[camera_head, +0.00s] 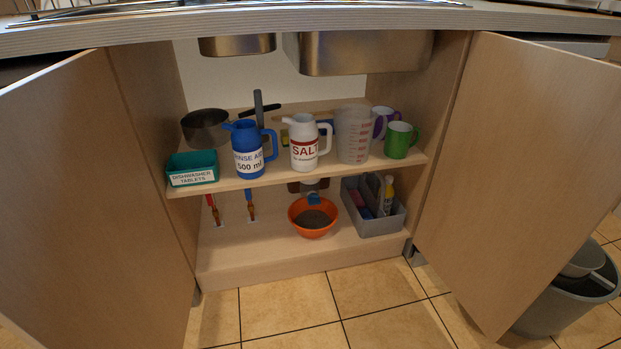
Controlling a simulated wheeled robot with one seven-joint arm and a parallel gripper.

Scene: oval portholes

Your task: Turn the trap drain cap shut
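A small blue part (314,198), which looks like the trap drain cap, hangs below the shelf just above an orange bowl (300,229). A pale pipe piece (310,184) shows right above it, and the rest of the trap is hidden behind the shelf and the jugs. The cap is too small to tell whether it is turned open or shut. The bowl stands on the cabinet floor and holds something dark and greyish. My gripper is not in this view.
The shelf (290,174) above carries a blue jug (249,150), a salt jug (303,143), a measuring jug (353,135), mugs and a teal box (192,169). A grey caddy (380,222) stands right of the bowl. Both doors (90,190) stand open.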

